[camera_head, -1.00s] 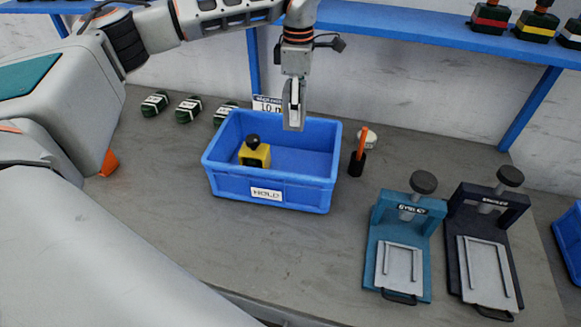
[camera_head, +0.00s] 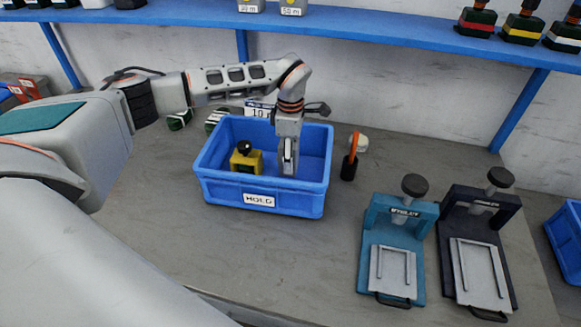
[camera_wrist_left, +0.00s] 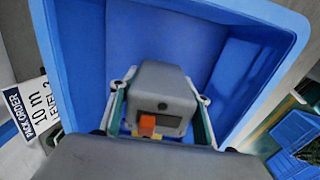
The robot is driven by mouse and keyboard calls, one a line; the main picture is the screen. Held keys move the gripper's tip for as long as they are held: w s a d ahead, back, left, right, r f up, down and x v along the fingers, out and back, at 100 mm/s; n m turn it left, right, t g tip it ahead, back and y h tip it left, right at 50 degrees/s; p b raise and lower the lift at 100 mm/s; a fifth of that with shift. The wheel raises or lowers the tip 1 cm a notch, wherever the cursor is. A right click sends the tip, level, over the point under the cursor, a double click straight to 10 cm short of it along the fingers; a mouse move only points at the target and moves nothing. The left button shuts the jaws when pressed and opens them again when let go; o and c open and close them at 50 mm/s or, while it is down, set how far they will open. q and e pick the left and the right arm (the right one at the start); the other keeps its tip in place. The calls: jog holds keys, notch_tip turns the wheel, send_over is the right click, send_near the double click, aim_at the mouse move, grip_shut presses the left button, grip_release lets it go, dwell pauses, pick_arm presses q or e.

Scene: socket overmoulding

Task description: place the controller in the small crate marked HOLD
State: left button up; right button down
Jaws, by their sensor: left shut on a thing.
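The blue crate marked HOLD (camera_head: 222,190) stands on the grey table, and its wall also shows in the left wrist view (camera_wrist_left: 250,62). My left gripper (camera_head: 288,166) points down inside the crate's right half, below the rim level. In the left wrist view its two fingers (camera_wrist_left: 160,112) are shut on a grey box-shaped thing with a dark panel and an orange-red part, which looks like the controller (camera_wrist_left: 160,84). I cannot tell whether it touches the crate floor. A yellow block with a black knob (camera_head: 246,160) sits in the crate's left half. My right gripper is out of view.
A black holder with an orange stick (camera_head: 350,165) and a white round item (camera_head: 361,143) stand right of the crate. A teal press (camera_head: 393,250) and a dark press (camera_head: 478,250) stand farther right. A blue shelf (camera_head: 390,38) runs behind. The table in front of the crate is clear.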

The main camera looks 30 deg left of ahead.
pick_arm(q)
jog(key=shift+f, duration=2.15)
jog(key=shift+f, duration=0.15)
jog(key=o, duration=1.2)
notch_tip(320, 180, up, 12)
jog(key=shift+r, duration=0.15)
jog(key=shift+s, duration=0.1)
